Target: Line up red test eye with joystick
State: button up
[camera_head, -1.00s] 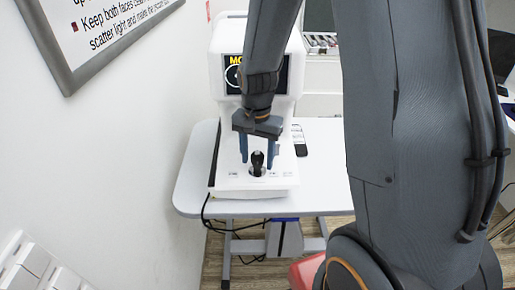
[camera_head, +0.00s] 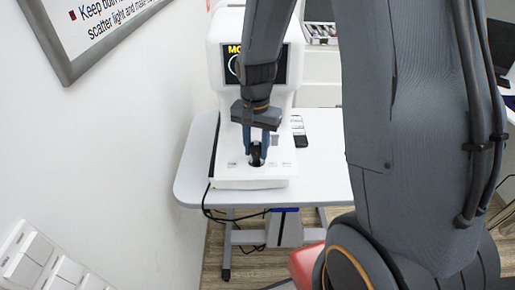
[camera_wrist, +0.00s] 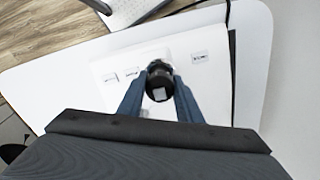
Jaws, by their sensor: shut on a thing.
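The black joystick (camera_head: 256,157) stands on the front base of the white eye test machine (camera_head: 243,176). My gripper (camera_head: 257,150) is lowered over it from above, with its blue fingers shut on the joystick. In the wrist view the joystick (camera_wrist: 159,82) sits between the two fingertips (camera_wrist: 160,86). The machine's screen (camera_head: 233,65) shows yellow letters and part of a white ring on black; my arm covers its right half. I see no red eye on the visible part of the screen.
The machine stands on a light table (camera_head: 320,165). A dark phone-like object (camera_head: 299,137) lies on the table to its right. A white wall with a sign (camera_head: 90,35) is close on the left. Black cables (camera_head: 215,215) hang below the table's front edge.

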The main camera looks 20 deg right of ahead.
jog(key=shift+w+a, duration=0.25)
jog(key=shift+w, duration=0.2)
jog(key=shift+w+a, duration=0.6)
jog(key=shift+a, duration=0.05)
jog(key=o, duration=1.1)
jog(key=shift+o, duration=0.2)
